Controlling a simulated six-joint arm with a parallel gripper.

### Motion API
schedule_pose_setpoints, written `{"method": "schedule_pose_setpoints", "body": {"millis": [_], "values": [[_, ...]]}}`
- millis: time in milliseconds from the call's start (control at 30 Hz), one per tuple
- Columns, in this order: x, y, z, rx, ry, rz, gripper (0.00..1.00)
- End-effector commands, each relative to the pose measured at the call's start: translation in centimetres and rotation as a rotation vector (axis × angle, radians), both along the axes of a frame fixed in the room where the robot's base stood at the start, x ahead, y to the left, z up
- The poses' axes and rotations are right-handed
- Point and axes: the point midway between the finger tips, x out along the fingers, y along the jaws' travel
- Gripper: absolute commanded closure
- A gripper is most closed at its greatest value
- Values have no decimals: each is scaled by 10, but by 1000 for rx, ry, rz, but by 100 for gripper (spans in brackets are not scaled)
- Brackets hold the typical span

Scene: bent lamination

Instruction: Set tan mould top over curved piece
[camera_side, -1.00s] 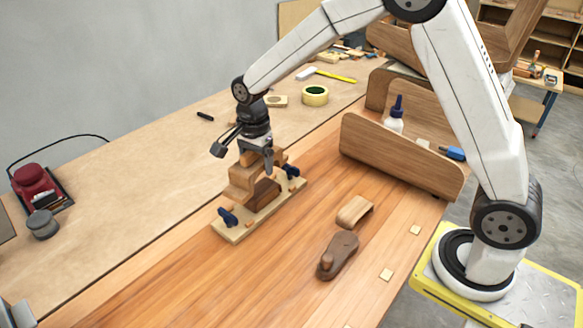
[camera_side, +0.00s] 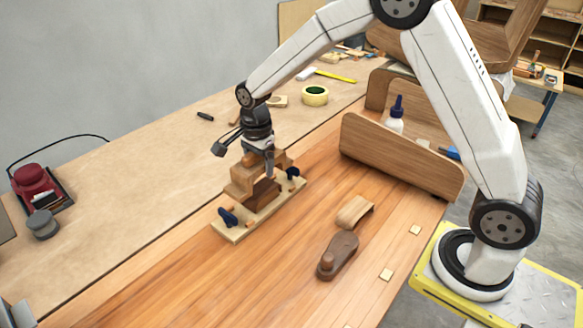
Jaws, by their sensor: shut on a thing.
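My gripper (camera_side: 262,158) is shut on the tan mould top (camera_side: 245,179), gripping it from above. The mould top sits upright just above the darker brown block (camera_side: 264,194) of the mould on the pale base board (camera_side: 236,233). I cannot tell whether the two touch. No curved piece can be made out between them from here. Another curved light wood piece (camera_side: 354,210) lies on the bench to the right, apart from the mould.
Blue clamps (camera_side: 228,217) stand at the base board's ends. A dark brown hand plane-like tool (camera_side: 338,256) lies on the bench. A wooden holder (camera_side: 395,160) with a glue bottle (camera_side: 396,113) stands at the right.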

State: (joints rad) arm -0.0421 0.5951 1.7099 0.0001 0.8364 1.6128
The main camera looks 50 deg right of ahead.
Motion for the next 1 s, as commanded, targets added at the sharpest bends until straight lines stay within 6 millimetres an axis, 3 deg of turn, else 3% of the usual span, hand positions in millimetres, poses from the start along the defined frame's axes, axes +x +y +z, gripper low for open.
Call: {"method": "schedule_pose_setpoints", "body": {"millis": [500,1000], "values": [[0,0,-30,0,0,0,100],[0,0,-32,0,-1,0,100]]}}
